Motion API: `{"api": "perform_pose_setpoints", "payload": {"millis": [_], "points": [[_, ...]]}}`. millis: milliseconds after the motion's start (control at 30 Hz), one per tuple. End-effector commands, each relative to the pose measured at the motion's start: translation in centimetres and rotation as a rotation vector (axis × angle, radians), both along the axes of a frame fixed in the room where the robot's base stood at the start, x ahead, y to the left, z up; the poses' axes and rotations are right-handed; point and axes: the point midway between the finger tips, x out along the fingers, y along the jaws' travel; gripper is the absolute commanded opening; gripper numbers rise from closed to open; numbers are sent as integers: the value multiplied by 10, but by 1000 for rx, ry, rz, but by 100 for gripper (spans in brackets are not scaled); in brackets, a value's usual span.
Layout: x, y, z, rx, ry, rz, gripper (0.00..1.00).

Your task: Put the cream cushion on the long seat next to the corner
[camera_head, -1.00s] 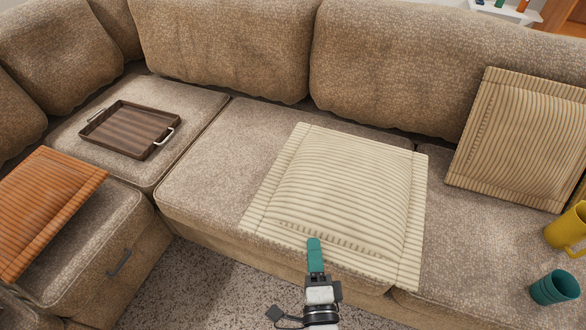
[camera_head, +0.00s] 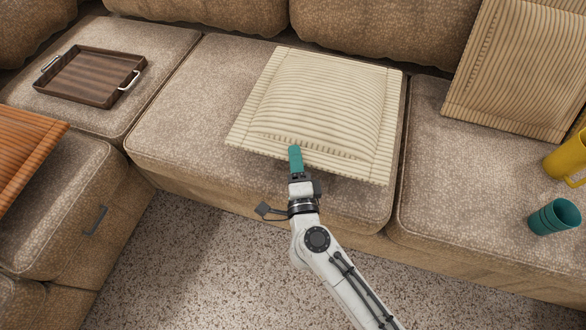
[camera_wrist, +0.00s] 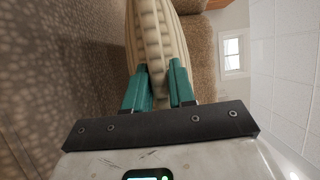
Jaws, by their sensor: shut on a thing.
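The cream cushion (camera_head: 325,100) is a ribbed square over the middle seat of the sofa. My gripper (camera_head: 295,160) is shut on its front edge, with one teal finger showing on top in the head view. In the wrist view the two teal fingers of my gripper (camera_wrist: 159,85) pinch the cream cushion (camera_wrist: 152,40) between them. The long seat (camera_head: 190,110) beside the corner seat lies under and left of the cushion. Whether the cushion's underside fully rests on the seat is hidden.
A dark wooden tray (camera_head: 90,75) sits on the corner seat. An orange cushion (camera_head: 22,150) lies at the left. A tan striped cushion (camera_head: 520,65) leans on the backrest at right, near a yellow mug (camera_head: 568,160) and a teal cup (camera_head: 554,217). Carpet (camera_head: 190,260) lies in front.

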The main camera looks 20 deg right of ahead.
Motion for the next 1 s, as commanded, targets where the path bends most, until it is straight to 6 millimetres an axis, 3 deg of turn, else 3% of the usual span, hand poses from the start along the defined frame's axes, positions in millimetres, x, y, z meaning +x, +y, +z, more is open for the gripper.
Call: {"api": "perform_pose_setpoints", "payload": {"millis": [267,500,867,900,1000], "points": [[13,0,-15,-3,-3,0,0],[16,0,-46,-2,-2,-1,0],[16,0,-48,-2,-3,0,0],[16,0,-49,0,0,0,27],[16,0,-49,0,0,0,37]]}}
